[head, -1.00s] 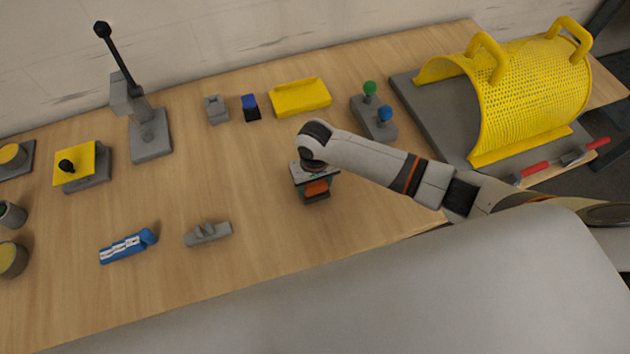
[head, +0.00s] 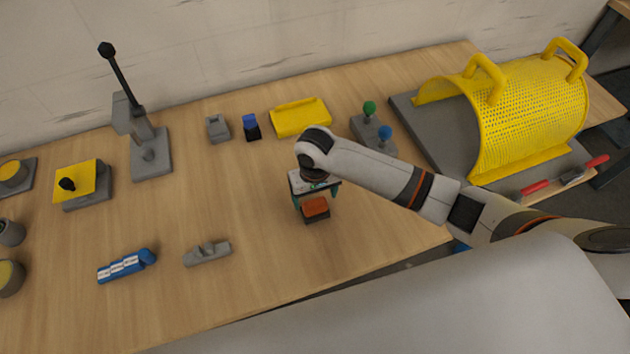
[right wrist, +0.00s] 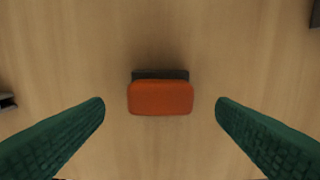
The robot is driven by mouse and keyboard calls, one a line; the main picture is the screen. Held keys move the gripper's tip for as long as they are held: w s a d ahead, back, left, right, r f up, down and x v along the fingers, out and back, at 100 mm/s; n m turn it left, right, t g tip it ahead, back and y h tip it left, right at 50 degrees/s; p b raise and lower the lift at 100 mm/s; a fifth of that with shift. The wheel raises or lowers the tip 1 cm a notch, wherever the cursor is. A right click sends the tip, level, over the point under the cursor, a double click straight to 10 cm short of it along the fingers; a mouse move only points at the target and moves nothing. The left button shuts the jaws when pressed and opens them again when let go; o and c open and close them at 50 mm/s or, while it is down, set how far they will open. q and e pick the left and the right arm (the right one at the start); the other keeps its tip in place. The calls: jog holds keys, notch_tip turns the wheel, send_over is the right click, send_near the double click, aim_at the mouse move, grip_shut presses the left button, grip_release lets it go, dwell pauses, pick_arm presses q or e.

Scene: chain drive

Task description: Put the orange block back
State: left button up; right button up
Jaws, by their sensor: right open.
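The orange block (head: 315,206) sits on a dark grey base on the wooden table, in the middle of the head view. In the right wrist view the orange block (right wrist: 160,97) is centred, with a strip of the dark base (right wrist: 160,74) showing behind its upper edge. My right gripper (head: 317,196) is just above or beside the block, pointing down. In the right wrist view its two green fingers (right wrist: 160,112) are spread wide on either side of the block, with clear gaps and no contact. My left gripper is not in view.
A small grey fixture (head: 207,253) and a blue-and-white item (head: 126,265) lie to the left. Behind stand a blue-topped block (head: 251,127), a yellow tray (head: 300,117) and a base with green and blue knobs (head: 372,130). A yellow perforated guard (head: 530,115) stands at right.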

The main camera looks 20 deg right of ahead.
aim_at(314, 204)
notch_tip(314, 204, up, 8)
jog(key=shift+a, duration=0.1)
dwell(0.4)
